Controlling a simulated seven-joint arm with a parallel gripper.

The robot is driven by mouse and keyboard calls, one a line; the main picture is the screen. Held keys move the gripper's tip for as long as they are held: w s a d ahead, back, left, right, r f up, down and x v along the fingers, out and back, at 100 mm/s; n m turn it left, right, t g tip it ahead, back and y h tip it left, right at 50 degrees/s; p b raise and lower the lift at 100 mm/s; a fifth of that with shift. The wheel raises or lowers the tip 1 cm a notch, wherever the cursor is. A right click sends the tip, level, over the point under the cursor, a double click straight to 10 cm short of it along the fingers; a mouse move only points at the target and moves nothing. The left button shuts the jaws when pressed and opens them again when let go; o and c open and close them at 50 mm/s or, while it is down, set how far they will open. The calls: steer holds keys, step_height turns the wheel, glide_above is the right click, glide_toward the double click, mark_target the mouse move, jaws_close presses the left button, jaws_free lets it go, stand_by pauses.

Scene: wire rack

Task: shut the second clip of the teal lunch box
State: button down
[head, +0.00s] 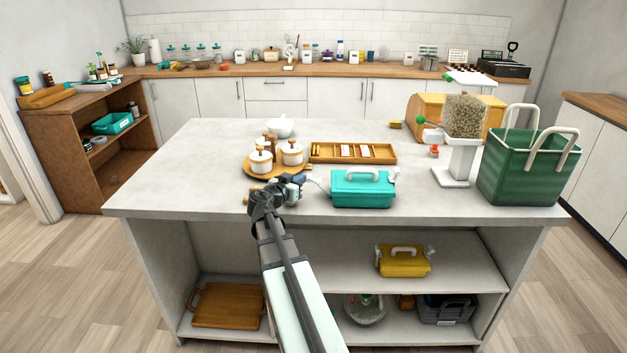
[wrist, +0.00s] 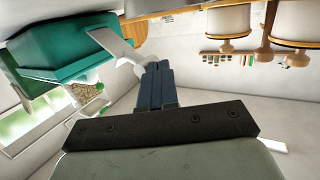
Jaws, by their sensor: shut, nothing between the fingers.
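The teal lunch box (head: 362,194) stands on the island counter near its front edge, with a white handle on its lid. It also shows at the upper left of the wrist view (wrist: 65,48). A white clip (wrist: 118,45) at its left end sticks outward from the box towards my fingers; it shows in the head view too (head: 317,184). Another white clip (head: 394,174) is at the right end; I cannot tell whether it is fastened. My gripper (head: 300,180) is left of the box, shut and empty. Its fingertips (wrist: 155,68) are beside the left clip; contact is unclear.
A round wooden tray (head: 250,172) with white-and-wood jars stands just behind my gripper. A wooden divided tray (head: 325,153) lies behind the box. A white dispenser stand (head: 457,165) and green basket (head: 525,170) are to the right. The counter (head: 175,180) is clear at left.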

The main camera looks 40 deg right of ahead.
steer(key=shift+s+d+r, duration=0.6)
steer(key=shift+d+r, duration=0.05)
steer(key=shift+r, duration=0.3)
stand_by(0.3)
